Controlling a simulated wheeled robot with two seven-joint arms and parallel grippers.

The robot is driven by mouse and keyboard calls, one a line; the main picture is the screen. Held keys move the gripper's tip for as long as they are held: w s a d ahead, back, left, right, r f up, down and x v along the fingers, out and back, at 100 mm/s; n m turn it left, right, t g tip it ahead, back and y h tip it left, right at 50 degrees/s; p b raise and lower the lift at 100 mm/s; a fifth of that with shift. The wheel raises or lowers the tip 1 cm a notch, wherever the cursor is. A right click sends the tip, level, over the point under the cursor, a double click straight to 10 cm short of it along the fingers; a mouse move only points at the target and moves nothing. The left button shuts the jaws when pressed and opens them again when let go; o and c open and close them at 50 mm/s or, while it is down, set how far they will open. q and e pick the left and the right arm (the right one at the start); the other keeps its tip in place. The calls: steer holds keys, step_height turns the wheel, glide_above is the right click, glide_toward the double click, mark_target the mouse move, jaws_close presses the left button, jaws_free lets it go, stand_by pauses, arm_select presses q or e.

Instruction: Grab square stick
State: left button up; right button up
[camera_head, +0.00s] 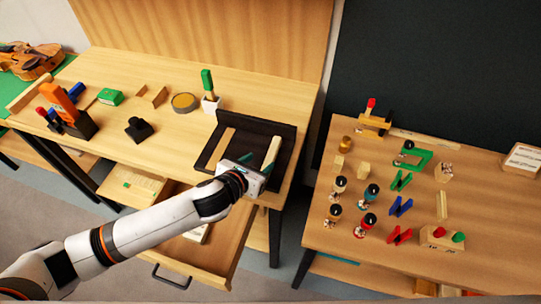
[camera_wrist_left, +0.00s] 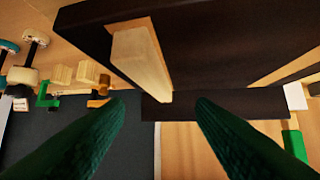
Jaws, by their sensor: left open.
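A pale wooden square stick (camera_head: 271,152) stands tilted at the right side of a black tray (camera_head: 290,133) on the left bench. In the left wrist view the stick (camera_wrist_left: 143,62) shows its long faces against the dark tray wall (camera_wrist_left: 215,40). A second, flatter light strip (camera_head: 221,150) lies at the tray's left. My left gripper (camera_head: 254,163) is over the tray's front, close to the stick. In the wrist view its green fingers (camera_wrist_left: 160,107) are spread wide with nothing between them, the stick beyond their tips. My right gripper is not in view.
An open drawer (camera_head: 205,255) juts out below the tray. A white holder with a green-handled tool (camera_head: 208,90) stands behind the tray. A round tin (camera_head: 185,102) and a black block (camera_head: 138,129) are to the left. The right table (camera_head: 320,225) holds several clamps and small parts.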

mark_target(269, 157)
arm_select(q)
steer(key=shift+p+x, duration=0.4)
steer(key=shift+x, duration=2.45)
steer(key=shift+s+d, duration=0.1)
steer(key=shift+s, duration=0.05)
steer(key=shift+c, duration=0.2)
jaws_close()
